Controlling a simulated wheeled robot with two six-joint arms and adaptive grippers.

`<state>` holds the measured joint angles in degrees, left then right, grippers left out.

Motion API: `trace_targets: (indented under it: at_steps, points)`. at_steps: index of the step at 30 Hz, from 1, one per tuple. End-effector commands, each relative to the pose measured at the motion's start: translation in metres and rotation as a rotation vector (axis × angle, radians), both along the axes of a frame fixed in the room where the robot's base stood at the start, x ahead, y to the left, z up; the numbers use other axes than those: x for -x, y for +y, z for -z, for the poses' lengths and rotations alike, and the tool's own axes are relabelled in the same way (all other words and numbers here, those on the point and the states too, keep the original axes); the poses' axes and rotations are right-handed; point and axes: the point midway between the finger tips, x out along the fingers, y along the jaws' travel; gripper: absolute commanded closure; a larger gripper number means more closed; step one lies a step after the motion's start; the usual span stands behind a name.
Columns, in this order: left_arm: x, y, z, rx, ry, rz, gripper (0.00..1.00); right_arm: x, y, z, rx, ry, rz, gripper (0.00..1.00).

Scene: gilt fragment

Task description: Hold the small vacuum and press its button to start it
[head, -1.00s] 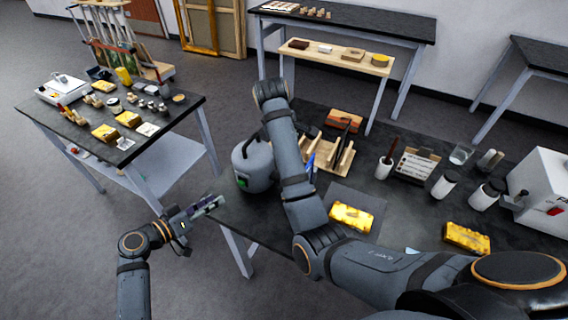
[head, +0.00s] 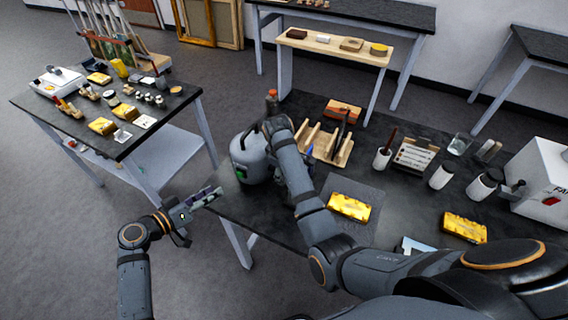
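The small vacuum (head: 247,165) looks like a rounded grey canister with a dark handle and a green patch (head: 240,172) low on its left front. It stands upright at the left end of the dark workbench. My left gripper (head: 213,195) is just left of and below the vacuum, near the bench edge, pointing right and apart from it. Its finger gap is too small to make out. My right arm crosses the bench and its wrist is beside the vacuum's upper right, covering part of it.
Yellow blocks (head: 349,207) lie on the bench, one on a dark mat. A wooden rack (head: 327,143), an orange-topped bottle (head: 272,103), a brush cup (head: 382,158), jars and a white machine (head: 540,190) stand beyond. A cluttered side table (head: 150,140) is at left; floor lies between.

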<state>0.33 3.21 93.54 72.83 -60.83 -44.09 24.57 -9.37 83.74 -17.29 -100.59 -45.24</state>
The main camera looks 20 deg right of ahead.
Motion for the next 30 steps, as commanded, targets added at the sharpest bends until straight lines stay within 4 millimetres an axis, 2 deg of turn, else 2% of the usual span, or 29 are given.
trace_targets:
  at_steps: [3, 11, 23, 30]
  points:
    - [0.0000, 0.0000, 0.0000, 0.000, 0.000, 0.000, 0.62, -0.0008, -0.0012, 0.0067, 0.001, 0.001, 0.001, 0.42]
    - [0.0001, 0.0000, 0.0001, 0.000, 0.000, 0.000, 0.62, -0.0010, -0.0012, 0.0074, 0.000, 0.000, 0.001, 0.43]
    - [0.0000, 0.0000, 0.0000, 0.000, 0.000, 0.000, 0.62, -0.0012, -0.0011, 0.0070, 0.000, -0.001, 0.000, 0.98]
    - [0.0000, 0.0000, 0.0000, 0.000, 0.000, 0.000, 0.62, -0.0013, -0.0010, 0.0068, 0.000, -0.001, 0.000, 1.00]
